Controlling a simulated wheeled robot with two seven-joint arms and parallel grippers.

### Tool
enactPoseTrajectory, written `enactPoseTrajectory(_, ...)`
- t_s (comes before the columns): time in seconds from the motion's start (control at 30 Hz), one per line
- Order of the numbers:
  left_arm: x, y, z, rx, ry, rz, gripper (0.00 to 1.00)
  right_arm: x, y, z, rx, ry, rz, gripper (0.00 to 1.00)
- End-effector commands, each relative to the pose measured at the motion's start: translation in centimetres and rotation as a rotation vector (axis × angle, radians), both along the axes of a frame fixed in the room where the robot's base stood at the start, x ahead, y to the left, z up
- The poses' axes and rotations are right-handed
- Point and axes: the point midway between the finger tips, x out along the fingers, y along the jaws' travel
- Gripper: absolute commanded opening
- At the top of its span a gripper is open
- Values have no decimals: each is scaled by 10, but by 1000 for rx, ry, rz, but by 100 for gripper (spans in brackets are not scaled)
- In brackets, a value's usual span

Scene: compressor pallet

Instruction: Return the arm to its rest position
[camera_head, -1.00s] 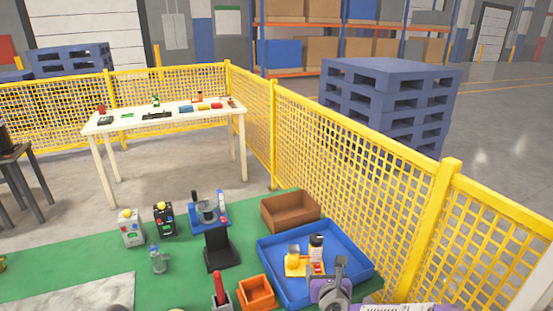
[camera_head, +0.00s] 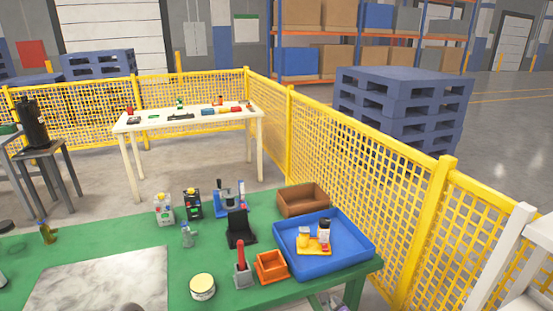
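A purple and grey part of my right arm, with what looks like its gripper (camera_head: 335,303), shows at the bottom edge, just beyond the green table's (camera_head: 205,247) front right edge. It is cut off, so its fingers cannot be made out. Nothing is seen held in it. It is apart from the blue tray (camera_head: 290,262), in which a yellow piece (camera_head: 313,246) and a white bottle with a dark cap (camera_head: 324,233) stand. A small grey rounded bit shows at the bottom edge left of centre; I cannot tell what it is. My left gripper is not seen.
A brown bin (camera_head: 303,200), an orange bin (camera_head: 271,267), a red-handled tool in a grey holder (camera_head: 242,272), a round tin (camera_head: 202,287) and a black stand (camera_head: 240,230) crowd the table's right half. A yellow mesh fence (camera_head: 365,160) runs behind. A white frame (camera_head: 510,265) stands at right.

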Motion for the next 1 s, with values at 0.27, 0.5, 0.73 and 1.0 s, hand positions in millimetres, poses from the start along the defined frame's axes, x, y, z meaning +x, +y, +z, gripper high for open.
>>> enactPoseTrajectory(0.27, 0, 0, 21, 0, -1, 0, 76, -65, 24, -91, -461, 165, 613, 72)
enactPoseTrajectory(0.5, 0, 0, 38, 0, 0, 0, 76, -155, 40, -156, -774, 180, 1305, 72)
enactPoseTrajectory(0.73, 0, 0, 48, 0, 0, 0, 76, -228, 44, -185, -903, 70, 1821, 72)
enactPoseTrajectory(1.0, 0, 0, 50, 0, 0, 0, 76, -248, 44, -191, -928, 11, 1969, 72)
